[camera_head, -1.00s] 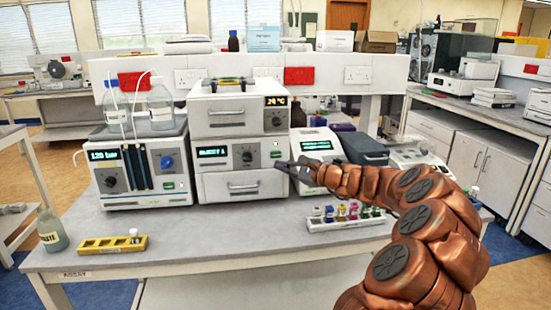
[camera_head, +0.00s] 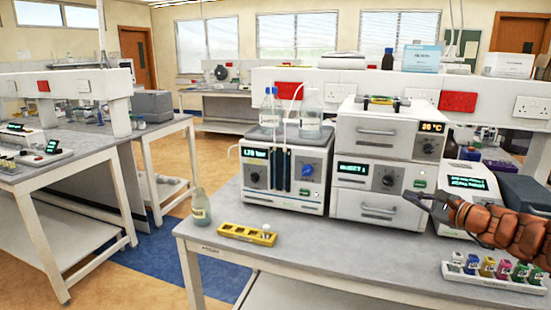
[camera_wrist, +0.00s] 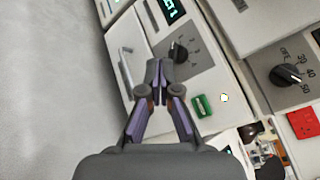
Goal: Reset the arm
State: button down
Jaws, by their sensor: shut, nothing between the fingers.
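My gripper (camera_head: 416,200) is at the right side of the head view, at the end of my copper-coloured arm (camera_head: 505,228). It is in front of the lower right of the stacked white drawer instrument (camera_head: 378,180). In the wrist view my gripper (camera_wrist: 159,72) has its fingertips together with nothing between them. Beyond the fingertips are the instrument's dark knob (camera_wrist: 178,52), green button (camera_wrist: 203,105) and drawer handle (camera_wrist: 126,68). I cannot tell whether the fingers touch the instrument.
A pump unit with bottles (camera_head: 285,175) stands left of the instrument. A yellow rack (camera_head: 246,233) and a waste bottle (camera_head: 200,208) are near the bench's left end. A rack of colourful vials (camera_head: 495,270) lies below my arm. Open floor (camera_head: 165,225) is at left.

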jog(key=s+a+r+n+g+y+p, duration=0.1)
jog(key=s+a+n+g+y, duration=0.2)
jog(key=a, duration=0.7)
jog(key=s+a+r+n+g, duration=0.1)
jog(key=s+a+n+g, duration=0.25)
jog(key=a, duration=0.65)
jog(key=s+a+f+n+g, duration=0.35)
jog(key=s+a+n, duration=0.25)
jog(key=s+a, duration=0.4)
jog(key=s+f+n+g+h+p, duration=0.1)
jog(key=s+f+n+g+h, duration=0.25)
jog(key=s, duration=0.75)
jog(key=s+f+n+g+h+p, duration=0.15)
jog(key=s+f+h, duration=0.25)
jog(key=s, duration=0.6)
jog(key=s+d+f+n+g+h, duration=0.1)
jog(key=s+d+n+h, duration=0.1)
jog(key=s+d, duration=0.4)
jog(key=shift+s+d+g+h, duration=0.25)
jog(key=shift+s+h, duration=0.4)
jog(key=shift+s, duration=0.35)
jog(key=shift+a+f+n, duration=0.1)
jog(key=shift+n, duration=0.15)
dwell(1.1)
